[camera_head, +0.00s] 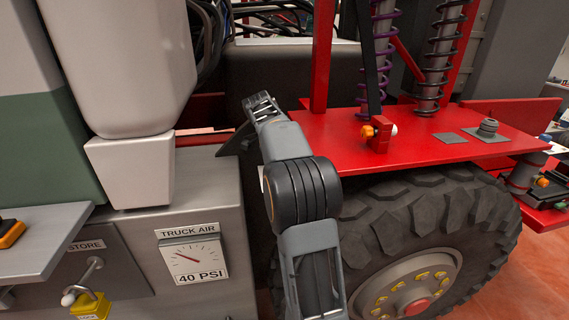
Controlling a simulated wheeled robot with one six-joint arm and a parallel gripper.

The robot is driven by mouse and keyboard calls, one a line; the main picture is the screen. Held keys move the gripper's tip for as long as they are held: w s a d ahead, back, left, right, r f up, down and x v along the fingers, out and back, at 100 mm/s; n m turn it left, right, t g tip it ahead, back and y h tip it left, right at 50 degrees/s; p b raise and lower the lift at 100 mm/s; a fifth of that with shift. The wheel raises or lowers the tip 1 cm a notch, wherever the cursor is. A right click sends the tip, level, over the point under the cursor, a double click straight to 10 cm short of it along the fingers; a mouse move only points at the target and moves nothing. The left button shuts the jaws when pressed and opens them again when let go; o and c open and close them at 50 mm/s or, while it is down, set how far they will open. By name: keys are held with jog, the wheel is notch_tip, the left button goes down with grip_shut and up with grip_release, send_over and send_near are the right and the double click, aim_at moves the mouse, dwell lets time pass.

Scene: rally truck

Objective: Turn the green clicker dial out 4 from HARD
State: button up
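I cannot make out a green clicker dial or a HARD marking in this view. A small red block (382,135) stands on the red shelf, with an orange knob (367,131) on its left and a white knob (394,129) on its right. My gripper (258,104) is at the end of my raised arm, left of the red block and clear of it. It points away from the camera, and I cannot tell how far its fingers are apart.
The red shelf (440,152) lies above a big black tyre (440,215). A purple spring (377,60) and a dark spring (440,50) rise from it. At left are a grey cabinet with a TRUCK AIR gauge (193,257) and a yellow padlock (90,305).

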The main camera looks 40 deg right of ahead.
dwell(0.4)
jog(key=o, duration=0.9)
jog(key=shift+v, duration=3.75)
